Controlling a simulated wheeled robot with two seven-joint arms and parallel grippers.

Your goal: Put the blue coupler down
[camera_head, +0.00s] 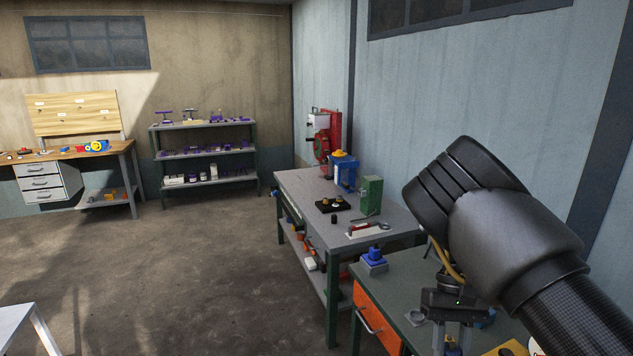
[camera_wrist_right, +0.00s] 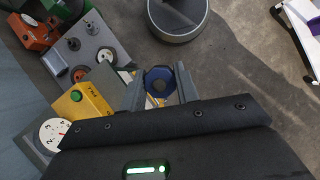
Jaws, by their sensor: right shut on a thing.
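My right gripper (camera_head: 452,344) hangs at the lower right of the head view, with its fingers pointing down beside the green-topped bench (camera_head: 400,275). In the right wrist view, the gripper (camera_wrist_right: 160,88) is shut on the blue coupler (camera_wrist_right: 160,73), a round blue piece with a dark centre. The coupler sits between the two grey fingertips. In the head view I cannot make out the coupler, and the fingertips run to the bottom edge. My left gripper is not in view.
A yellow box with a green button (camera_wrist_right: 83,105) and a grey box (camera_wrist_right: 88,45) lie left in the wrist view.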

